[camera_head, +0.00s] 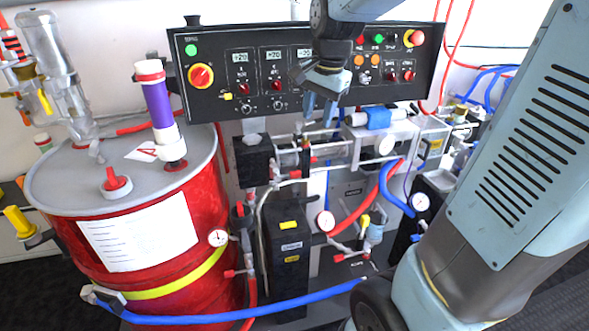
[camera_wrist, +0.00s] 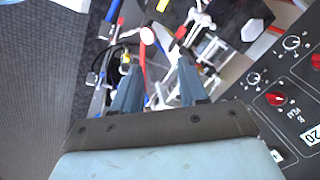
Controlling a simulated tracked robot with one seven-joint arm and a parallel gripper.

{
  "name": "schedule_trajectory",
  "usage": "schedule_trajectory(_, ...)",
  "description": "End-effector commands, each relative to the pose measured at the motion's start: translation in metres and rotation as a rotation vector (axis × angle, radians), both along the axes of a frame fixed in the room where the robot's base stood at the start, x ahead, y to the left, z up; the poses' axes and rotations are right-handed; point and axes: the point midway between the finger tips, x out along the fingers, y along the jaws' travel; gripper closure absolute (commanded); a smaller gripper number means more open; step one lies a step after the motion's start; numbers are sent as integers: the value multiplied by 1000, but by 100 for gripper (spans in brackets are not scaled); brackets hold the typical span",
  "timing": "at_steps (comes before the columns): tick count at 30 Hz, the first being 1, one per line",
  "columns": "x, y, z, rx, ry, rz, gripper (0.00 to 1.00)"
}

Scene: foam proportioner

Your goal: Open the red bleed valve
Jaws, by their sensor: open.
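Several small red valve handles show in the head view; I cannot tell which is the bleed valve. One red handle (camera_head: 235,273) is low beside the red drum. Another red handle (camera_head: 340,257) is at the lower middle, below a gauge. My gripper (camera_head: 319,118) points down in front of the control panel's lower edge, above the clear horizontal cylinder of the pump. In the wrist view my gripper (camera_wrist: 157,72) has its two blue-grey fingers apart, with nothing between them. The fittings beyond the fingers are small and cluttered there.
A red drum (camera_head: 186,290) with a white label stands at the left. The black control panel (camera_head: 215,100) with red knobs spans the back. A blue hose (camera_head: 270,306) crosses low in front, and a red hose (camera_head: 352,217) curves right of the middle gauge.

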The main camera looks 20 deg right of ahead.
Motion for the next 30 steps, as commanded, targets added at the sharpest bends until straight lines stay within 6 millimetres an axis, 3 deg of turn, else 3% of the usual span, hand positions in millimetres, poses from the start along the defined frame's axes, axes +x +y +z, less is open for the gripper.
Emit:
schedule_trajectory(9,73,10,-49,39,137,-372,57)
schedule_trajectory(15,108,16,-82,34,197,-579,57)
schedule_trajectory(21,124,19,-99,27,220,-685,57)
schedule_trajectory(30,125,19,-124,24,227,-700,57)
